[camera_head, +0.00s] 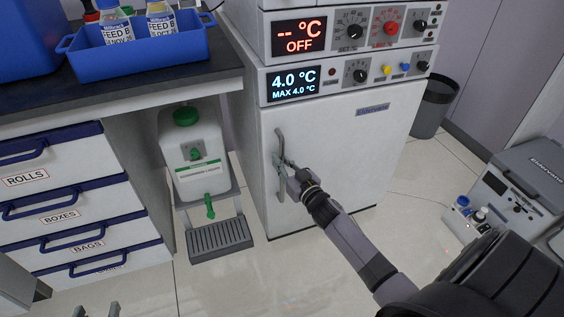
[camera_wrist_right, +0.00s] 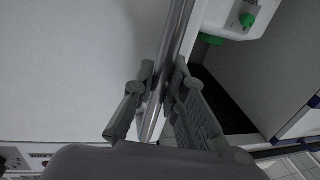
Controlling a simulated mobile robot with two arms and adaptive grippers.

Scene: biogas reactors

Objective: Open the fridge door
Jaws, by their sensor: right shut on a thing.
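The fridge (camera_head: 345,150) is a white cabinet with a "4.0 °C" display, and its door looks shut. A vertical grey door handle (camera_head: 280,160) is on the left side of the door. My right gripper (camera_head: 281,166) is shut on the handle, around its middle part. In the right wrist view the two fingers (camera_wrist_right: 160,85) close on either side of the metal handle bar (camera_wrist_right: 178,45), with the white door (camera_wrist_right: 70,70) behind. The tips of my left gripper (camera_head: 96,311) show at the bottom edge, apart and empty.
A white canister with a green cap (camera_head: 188,150) stands left of the fridge, above a grey drip tray (camera_head: 220,238). A drawer bench (camera_head: 70,200) carries a blue tray (camera_head: 135,54). Grey equipment (camera_head: 535,180) and a bin (camera_head: 435,105) are right. Floor before the fridge is clear.

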